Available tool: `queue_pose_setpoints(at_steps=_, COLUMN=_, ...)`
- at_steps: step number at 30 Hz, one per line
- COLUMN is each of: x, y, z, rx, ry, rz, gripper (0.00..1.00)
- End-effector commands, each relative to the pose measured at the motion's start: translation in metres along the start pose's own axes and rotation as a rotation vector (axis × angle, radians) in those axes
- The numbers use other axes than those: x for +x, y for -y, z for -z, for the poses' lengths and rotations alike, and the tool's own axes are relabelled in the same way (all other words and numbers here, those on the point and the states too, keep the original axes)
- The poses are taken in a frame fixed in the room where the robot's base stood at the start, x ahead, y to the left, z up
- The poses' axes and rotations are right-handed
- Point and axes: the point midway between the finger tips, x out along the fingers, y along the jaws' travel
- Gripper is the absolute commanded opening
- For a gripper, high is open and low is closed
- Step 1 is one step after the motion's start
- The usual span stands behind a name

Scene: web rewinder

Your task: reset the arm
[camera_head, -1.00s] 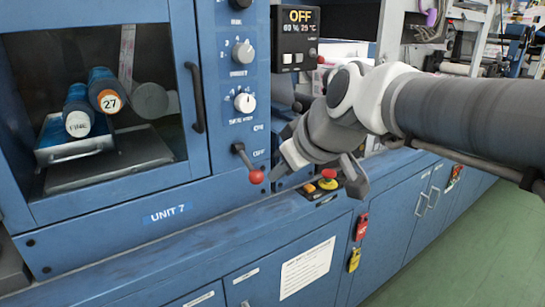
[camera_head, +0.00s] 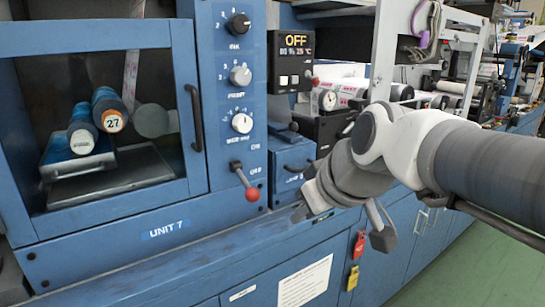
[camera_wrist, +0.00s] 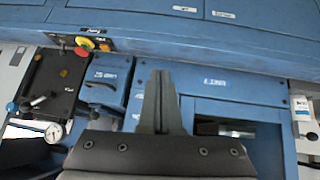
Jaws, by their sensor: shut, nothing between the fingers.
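My gripper (camera_head: 302,212) is in front of the blue machine, right of and a little below the red-ball lever (camera_head: 252,194), apart from it in the picture. In the wrist view its two fingers (camera_wrist: 162,100) lie together, shut and empty, with the blue cabinet beyond them. My arm comes in from the right edge of the head view. The lever points down and to the right. The display (camera_head: 296,42) above reads OFF.
A windowed door (camera_head: 150,215) with a handle (camera_head: 195,118) is at left, rollers behind it. Three dials (camera_head: 240,75) sit above the lever. A red-and-yellow button (camera_wrist: 82,47) and a gauge (camera_wrist: 54,133) show in the wrist view. Green floor (camera_head: 470,270) is free at lower right.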

Motion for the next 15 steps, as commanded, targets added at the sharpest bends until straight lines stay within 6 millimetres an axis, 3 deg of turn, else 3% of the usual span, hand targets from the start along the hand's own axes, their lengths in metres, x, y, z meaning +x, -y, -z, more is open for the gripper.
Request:
queue_pose_setpoints(at_steps=3, x=-0.017, y=-0.006, z=-0.062, rx=0.166, ry=0.081, rz=-0.069, gripper=0.0)
queue_pose_setpoints(at_steps=11, x=-0.036, y=-0.007, z=-0.18, rx=0.496, ry=0.231, rz=-0.253, gripper=0.0)
queue_pose_setpoints(at_steps=12, x=-0.05, y=-0.008, z=-0.165, rx=0.494, ry=0.23, rz=-0.249, gripper=0.0)
queue_pose_setpoints(at_steps=15, x=-0.066, y=-0.01, z=-0.149, rx=0.49, ry=0.231, rz=-0.244, gripper=0.0)
